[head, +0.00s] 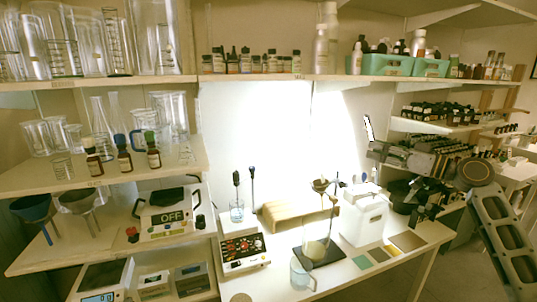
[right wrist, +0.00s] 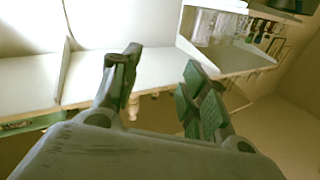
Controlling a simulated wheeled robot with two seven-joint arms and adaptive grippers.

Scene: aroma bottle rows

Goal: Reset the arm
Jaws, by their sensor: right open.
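My right arm comes in from the right in the head view, bent at a round joint. My left arm and gripper are not in view.
A white box-shaped device (head: 363,217), a stand with a funnel (head: 321,185) and a control box (head: 243,252) stand on the counter. Shelves at left hold glassware and three dark bottles (head: 124,158). Right shelves hold many small bottles (head: 440,114). Floor shows at lower right.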

